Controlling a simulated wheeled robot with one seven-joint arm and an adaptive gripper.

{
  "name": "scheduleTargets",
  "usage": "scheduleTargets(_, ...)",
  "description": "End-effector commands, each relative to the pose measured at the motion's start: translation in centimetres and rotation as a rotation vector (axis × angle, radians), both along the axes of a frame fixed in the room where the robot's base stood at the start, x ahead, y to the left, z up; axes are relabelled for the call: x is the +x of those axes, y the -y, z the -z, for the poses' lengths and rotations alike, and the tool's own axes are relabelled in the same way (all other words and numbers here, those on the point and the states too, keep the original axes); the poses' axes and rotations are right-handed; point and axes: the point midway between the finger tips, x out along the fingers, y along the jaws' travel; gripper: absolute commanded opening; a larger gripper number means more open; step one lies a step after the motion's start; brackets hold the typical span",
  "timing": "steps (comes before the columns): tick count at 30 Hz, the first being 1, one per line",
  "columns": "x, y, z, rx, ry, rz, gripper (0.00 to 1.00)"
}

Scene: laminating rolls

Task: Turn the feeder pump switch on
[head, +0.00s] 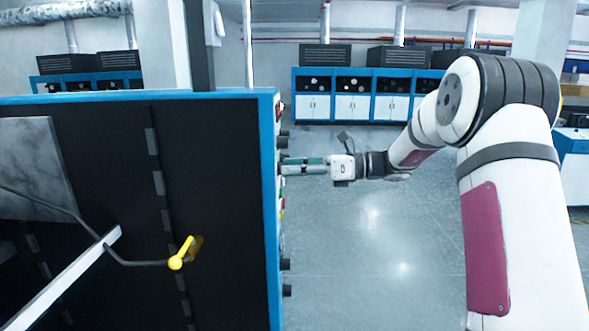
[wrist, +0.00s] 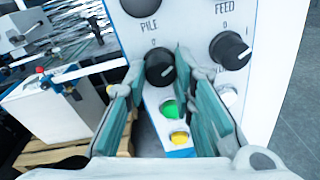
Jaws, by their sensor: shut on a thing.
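A white control panel (wrist: 190,15) fills the upper part of the wrist view. A black rotary knob (wrist: 160,70) sits under the label "PILE", with a "0" mark above it. A second black knob (wrist: 230,50) sits to the right, under the label "FEED". No label reading feeder pump is legible. My gripper (wrist: 161,64) has its two fingers on either side of the PILE knob and is shut on it. In the head view my gripper (head: 303,165) reaches left to the machine's side edge; the held knob is hidden there.
A green button (wrist: 169,108) and a yellow button (wrist: 180,138) lie just below the held knob. The large dark machine (head: 110,180) with blue edges fills the left of the head view. Blue and white cabinets (head: 352,106) stand far back. Open floor (head: 390,240) lies right of the machine.

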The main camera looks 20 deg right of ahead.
Motion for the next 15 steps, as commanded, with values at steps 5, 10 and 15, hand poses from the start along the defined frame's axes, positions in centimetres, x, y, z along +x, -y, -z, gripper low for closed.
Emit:
scheduleTargets(5, 0.03, 0.06, 0.04, 0.010, -0.028, 0.002, 0.00)
scheduleTargets(10, 0.04, 0.06, 0.05, 0.011, -0.035, 0.002, 0.00)
scheduleTargets(15, 0.05, 0.06, 0.06, 0.011, -0.035, 0.002, 0.00)
